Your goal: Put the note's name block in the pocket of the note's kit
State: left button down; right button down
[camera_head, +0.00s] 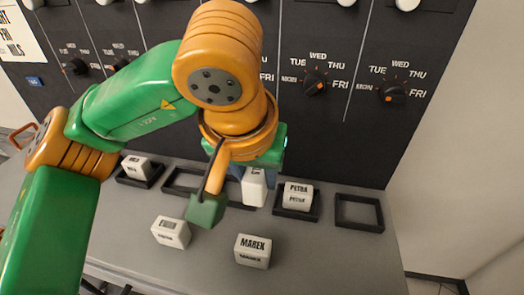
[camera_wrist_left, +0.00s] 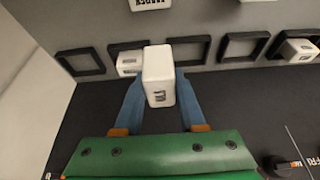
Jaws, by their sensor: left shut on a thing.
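My left gripper (camera_head: 254,173) is shut on a white block (camera_head: 254,190). In the left wrist view the block (camera_wrist_left: 159,65) sits between two blue fingers; its dark lettering is too small to read. It is in front of the row of black square pockets; its height above the table is unclear. The rightmost pocket (camera_head: 381,213) is empty. The pocket beside it holds a block marked PETRA (camera_head: 298,190). The leftmost pocket holds a block with unclear lettering (camera_head: 136,167). The note (camera_head: 18,38) at the upper left is cut off; FRI and NILS show on it. My right gripper is not in view.
Two loose white blocks stand at the front: one marked MAREX (camera_head: 252,251), one with unclear lettering (camera_head: 171,233). Behind the pockets rises a dark panel (camera_head: 330,140) with day dials (camera_head: 315,84). The grey table (camera_head: 345,260) is clear at front right.

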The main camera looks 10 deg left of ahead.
pick_arm(q)
jog(key=w+a+f, duration=0.1)
jog(key=w+a, duration=0.1)
jog(key=w, duration=0.1)
jog(key=p, duration=0.2)
send_over(239, 195)
jog(key=f, duration=0.5)
jog(key=shift+s+d+f, duration=0.25)
jog(key=shift+s, duration=0.1)
jog(key=f, duration=0.1)
jog(key=f+p, duration=0.1)
jog(key=f, duration=0.1)
jog(key=f+p, duration=0.1)
jog(key=shift+w+a+f, duration=0.2)
jog(key=shift+w+a, duration=0.05)
jog(key=shift+w, duration=0.1)
jog(key=shift+f, duration=0.1)
jog(key=shift+b, duration=0.3)
jog(key=shift+f, duration=0.2)
jog(key=c, duration=0.8)
grip_release()
jog(key=shift+r, duration=0.1)
jog(key=shift+o, duration=0.2)
